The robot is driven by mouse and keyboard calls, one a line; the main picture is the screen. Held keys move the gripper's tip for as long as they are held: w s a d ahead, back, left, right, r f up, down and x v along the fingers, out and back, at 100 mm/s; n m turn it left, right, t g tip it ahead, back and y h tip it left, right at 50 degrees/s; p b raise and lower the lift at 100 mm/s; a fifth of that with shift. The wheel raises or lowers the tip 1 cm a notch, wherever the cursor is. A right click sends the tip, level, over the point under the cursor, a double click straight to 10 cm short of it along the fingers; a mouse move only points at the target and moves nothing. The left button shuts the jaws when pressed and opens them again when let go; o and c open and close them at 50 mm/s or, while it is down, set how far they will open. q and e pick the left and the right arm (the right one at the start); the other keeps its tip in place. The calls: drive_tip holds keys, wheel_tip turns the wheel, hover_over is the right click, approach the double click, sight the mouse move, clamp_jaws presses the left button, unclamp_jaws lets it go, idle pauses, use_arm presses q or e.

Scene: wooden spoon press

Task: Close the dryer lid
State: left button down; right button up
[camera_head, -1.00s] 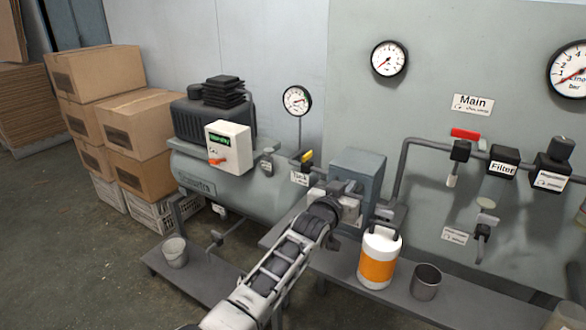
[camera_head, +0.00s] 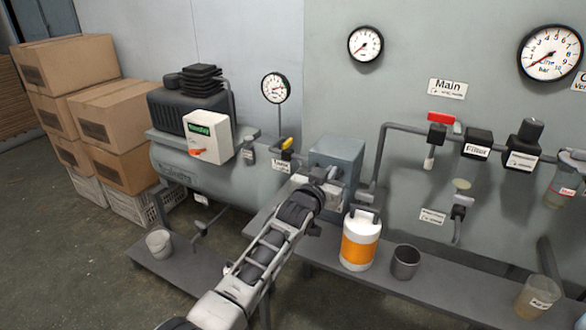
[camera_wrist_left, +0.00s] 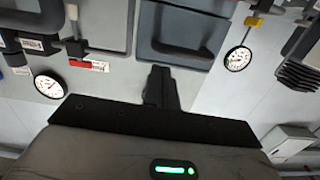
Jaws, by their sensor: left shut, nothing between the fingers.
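The dryer (camera_head: 342,150) is a blue-grey box on the bench against the wall, right of the tank. My left gripper (camera_head: 330,182) is at its front and covers part of it. In the left wrist view the dryer (camera_wrist_left: 190,22) is a dark box at the top, with a bar-like handle along its near edge. My left gripper's fingers (camera_wrist_left: 161,86) are together and empty, pointing at that edge. I cannot tell whether they touch it, nor how far the lid stands open. My right gripper is not in view.
A white and orange canister (camera_head: 361,240) and a grey cup (camera_head: 405,262) stand on the bench right of my left arm. The compressor tank (camera_head: 225,180) is to the left. Pipes with a red-handled valve (camera_head: 441,118) run along the wall to the right.

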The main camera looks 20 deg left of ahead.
use_arm(q)
drive_tip(key=s+a+r+p, duration=0.2)
drive_tip(key=s+r, duration=0.2)
drive_tip(key=s, duration=0.6)
drive_tip(key=s+a+f+g, duration=0.2)
drive_tip(key=s+f+g, duration=0.1)
drive_tip(key=s+f, duration=0.8)
drive_tip(key=s+a+f+g, duration=0.3)
drive_tip(key=s+f, duration=0.7)
drive_tip(key=s, duration=0.9)
drive_tip(key=shift+s+f+g+y, duration=0.3)
drive_tip(key=shift+f+y, duration=0.05)
drive_tip(key=shift+y, duration=0.05)
